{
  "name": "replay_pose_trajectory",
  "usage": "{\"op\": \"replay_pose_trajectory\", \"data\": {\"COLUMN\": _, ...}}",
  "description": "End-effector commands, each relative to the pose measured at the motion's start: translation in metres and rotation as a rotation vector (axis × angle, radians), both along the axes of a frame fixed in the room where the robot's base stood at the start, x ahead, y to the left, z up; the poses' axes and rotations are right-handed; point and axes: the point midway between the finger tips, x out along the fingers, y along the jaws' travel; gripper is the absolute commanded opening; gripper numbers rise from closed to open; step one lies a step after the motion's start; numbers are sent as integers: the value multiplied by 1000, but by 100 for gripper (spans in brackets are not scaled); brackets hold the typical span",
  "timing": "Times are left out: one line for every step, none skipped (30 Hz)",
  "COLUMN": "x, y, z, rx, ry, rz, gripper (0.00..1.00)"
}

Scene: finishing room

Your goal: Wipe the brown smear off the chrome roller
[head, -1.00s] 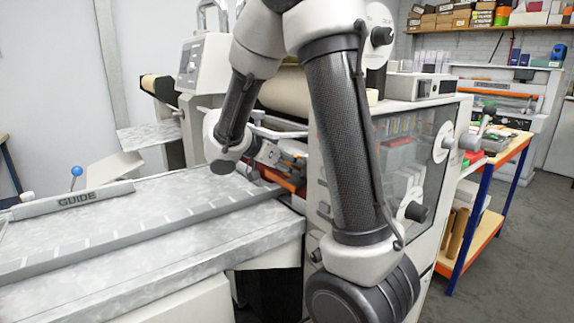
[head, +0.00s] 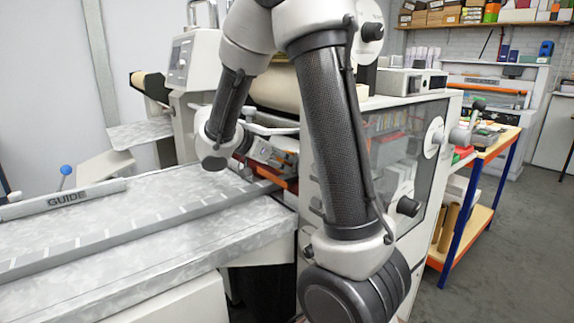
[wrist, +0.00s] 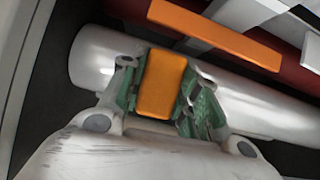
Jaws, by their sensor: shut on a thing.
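The chrome roller (wrist: 100,58) is a pale silver cylinder running across the wrist view, from upper left to lower right. My gripper (wrist: 158,88) has green-lined fingers shut on an orange block (wrist: 162,84). The block lies over the middle of the roller in that view; I cannot tell whether it touches. No brown smear shows clearly on the visible roller surface; the part behind the block and fingers is hidden. In the head view my gripper (head: 272,155) reaches into the opening of the machine, and the roller cannot be made out there.
An orange bar (wrist: 215,32) and a dark red roller (wrist: 290,75) lie close beyond the chrome roller. The grey feed table (head: 120,235) with a GUIDE bar (head: 65,198) spreads at left. The machine's clear-windowed cabinet (head: 395,165) stands right of the gripper.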

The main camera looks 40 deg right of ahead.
Motion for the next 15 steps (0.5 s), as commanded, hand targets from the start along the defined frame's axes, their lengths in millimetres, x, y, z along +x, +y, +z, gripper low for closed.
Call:
{"op": "replay_pose_trajectory", "data": {"x": 2, "y": 0, "z": 0, "rx": 0, "ry": -1, "rz": 1, "gripper": 9}}
{"op": "replay_pose_trajectory", "data": {"x": 3, "y": 0, "z": 0, "rx": 0, "ry": -1, "rz": 1, "gripper": 9}}
{"op": "replay_pose_trajectory", "data": {"x": 4, "y": 0, "z": 0, "rx": 0, "ry": -1, "rz": 1, "gripper": 9}}
{"op": "replay_pose_trajectory", "data": {"x": 5, "y": 0, "z": 0, "rx": 0, "ry": -1, "rz": 1, "gripper": 9}}
{"op": "replay_pose_trajectory", "data": {"x": 7, "y": 1, "z": 0, "rx": 0, "ry": -1, "rz": 1, "gripper": 9}}
{"op": "replay_pose_trajectory", "data": {"x": 9, "y": 1, "z": 0, "rx": 0, "ry": -1, "rz": 1, "gripper": 9}}
{"op": "replay_pose_trajectory", "data": {"x": 11, "y": 1, "z": 0, "rx": 0, "ry": -1, "rz": 1, "gripper": 9}}
{"op": "replay_pose_trajectory", "data": {"x": 14, "y": 1, "z": 0, "rx": 0, "ry": -1, "rz": 1, "gripper": 9}}
{"op": "replay_pose_trajectory", "data": {"x": 18, "y": 2, "z": 0, "rx": 0, "ry": -1, "rz": 0, "gripper": 9}}
{"op": "replay_pose_trajectory", "data": {"x": 21, "y": 2, "z": 0, "rx": 0, "ry": -1, "rz": 0, "gripper": 9}}
{"op": "replay_pose_trajectory", "data": {"x": 24, "y": 2, "z": 0, "rx": 0, "ry": -1, "rz": 1, "gripper": 9}}
{"op": "replay_pose_trajectory", "data": {"x": 27, "y": 3, "z": 0, "rx": 0, "ry": -1, "rz": 0, "gripper": 9}}
{"op": "replay_pose_trajectory", "data": {"x": 30, "y": 3, "z": 0, "rx": 0, "ry": -1, "rz": 0, "gripper": 9}}
{"op": "replay_pose_trajectory", "data": {"x": 32, "y": 3, "z": 0, "rx": 0, "ry": -1, "rz": 0, "gripper": 9}}
{"op": "replay_pose_trajectory", "data": {"x": 34, "y": 3, "z": 0, "rx": 0, "ry": -1, "rz": 1, "gripper": 9}}
